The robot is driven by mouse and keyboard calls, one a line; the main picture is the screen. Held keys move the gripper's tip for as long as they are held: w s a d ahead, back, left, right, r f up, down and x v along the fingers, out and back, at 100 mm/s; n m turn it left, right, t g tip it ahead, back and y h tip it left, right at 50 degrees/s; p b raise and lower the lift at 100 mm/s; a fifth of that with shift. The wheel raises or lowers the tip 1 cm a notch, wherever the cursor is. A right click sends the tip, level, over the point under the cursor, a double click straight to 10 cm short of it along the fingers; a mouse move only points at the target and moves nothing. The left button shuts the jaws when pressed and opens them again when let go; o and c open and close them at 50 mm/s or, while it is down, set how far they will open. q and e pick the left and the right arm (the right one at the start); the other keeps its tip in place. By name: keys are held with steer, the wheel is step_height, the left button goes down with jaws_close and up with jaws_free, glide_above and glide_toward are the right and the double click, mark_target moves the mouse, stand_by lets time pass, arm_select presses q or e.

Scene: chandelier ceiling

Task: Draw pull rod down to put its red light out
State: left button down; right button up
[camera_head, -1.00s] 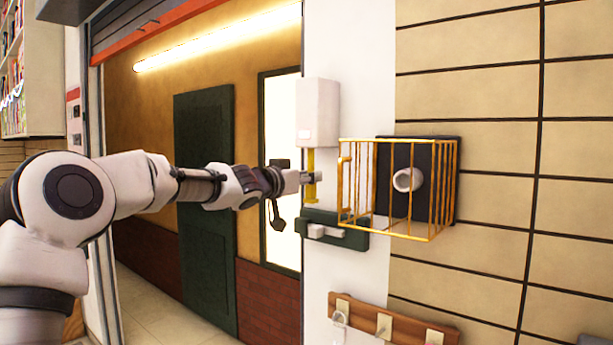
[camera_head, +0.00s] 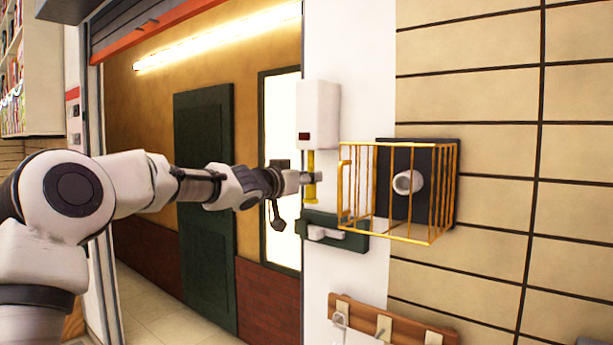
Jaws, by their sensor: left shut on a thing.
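A white box (camera_head: 318,110) is fixed to the white wall strip, with a small dark red light patch (camera_head: 305,136) low on its front. The yellow pull rod (camera_head: 311,162) hangs straight down from the box's underside. My left gripper (camera_head: 308,178) reaches in from the left and is shut on the rod's lower part. The fingers hide part of the rod, and its lower end shows just below them. My right gripper is out of view.
A yellow wire cage (camera_head: 432,190) around a white knob (camera_head: 407,181) stands out from the wall just right of the rod. A dark green bracket (camera_head: 345,241) with a white handle sits just below. A wooden hook rail (camera_head: 405,326) is lower down.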

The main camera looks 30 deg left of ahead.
arm_select(q)
steer(key=shift+r, duration=0.15)
steer(key=c, duration=1.2)
jaws_free()
steer(key=shift+o, duration=1.3)
steer(key=shift+w+f, duration=0.2)
steer(key=shift+w, duration=0.1)
steer(key=shift+w+d+f, duration=0.1)
steer(key=shift+w+f, duration=0.05)
steer(key=shift+w, duration=0.35)
steer(key=o, duration=0.4)
steer(key=shift+c, duration=0.2)
steer(key=shift+o, duration=1.4)
steer(key=shift+s, duration=0.25)
steer(key=shift+s+r, duration=0.25)
steer(key=shift+s, duration=0.05)
steer(key=shift+w+f, duration=0.15)
steer(key=shift+w, duration=0.15)
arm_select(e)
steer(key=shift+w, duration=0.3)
arm_select(q)
steer(key=shift+s, duration=0.1)
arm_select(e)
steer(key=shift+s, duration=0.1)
